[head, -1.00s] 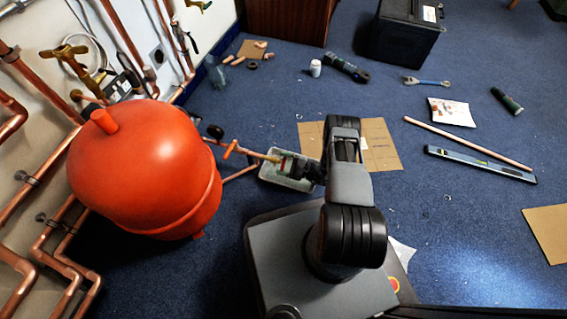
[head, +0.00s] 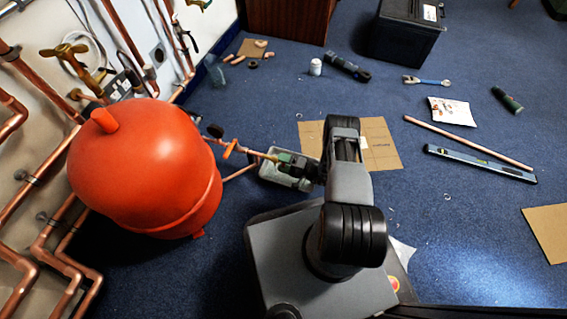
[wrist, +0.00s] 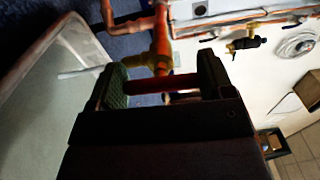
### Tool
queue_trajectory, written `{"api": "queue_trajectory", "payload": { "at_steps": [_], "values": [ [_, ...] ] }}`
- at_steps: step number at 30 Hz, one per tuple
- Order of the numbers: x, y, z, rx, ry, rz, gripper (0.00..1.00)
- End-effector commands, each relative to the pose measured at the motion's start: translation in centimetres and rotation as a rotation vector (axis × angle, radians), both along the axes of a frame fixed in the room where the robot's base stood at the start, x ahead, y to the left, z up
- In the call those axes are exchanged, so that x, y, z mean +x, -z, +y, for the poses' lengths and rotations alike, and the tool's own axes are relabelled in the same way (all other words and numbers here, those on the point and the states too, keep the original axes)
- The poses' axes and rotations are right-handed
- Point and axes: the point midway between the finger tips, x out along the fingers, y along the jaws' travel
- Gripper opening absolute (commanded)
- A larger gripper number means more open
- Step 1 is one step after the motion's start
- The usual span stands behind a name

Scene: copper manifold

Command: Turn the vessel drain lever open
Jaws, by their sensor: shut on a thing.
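The orange-red vessel (head: 145,170) stands at the left in the head view. A copper pipe runs right from beside it, past an orange handle (head: 231,149), to a drain valve above a pale tray (head: 275,178). My gripper (head: 283,160) is at the end of this pipe, its green-padded jaws showing. In the wrist view my gripper (wrist: 163,82) is shut on the red drain lever (wrist: 145,86), which lies across between the jaws. The brass valve body (wrist: 160,58) is just beyond it. In the head view the lever is hidden by the gripper.
Copper pipes (head: 50,245) and brass valves (head: 70,52) line the wall at the left. Cardboard (head: 378,142) lies beyond my arm. A level (head: 480,164), a rod (head: 465,142) and a black box (head: 408,35) are on the blue carpet (head: 440,230).

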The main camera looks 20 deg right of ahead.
Motion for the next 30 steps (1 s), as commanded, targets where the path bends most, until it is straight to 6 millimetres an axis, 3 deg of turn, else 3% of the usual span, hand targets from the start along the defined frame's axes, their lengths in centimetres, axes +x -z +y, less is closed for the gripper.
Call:
{"api": "queue_trajectory", "payload": {
  "at_steps": [21,22,30],
  "values": [
    [-0.16,0.12,-0.01,-0.037,0.0,-0.05,0.51],
    [-0.16,0.12,-0.01,-0.037,0.0,-0.05,0.76],
    [-0.08,0.08,0.06,-0.037,-0.001,-0.05,1.0]
  ]
}}
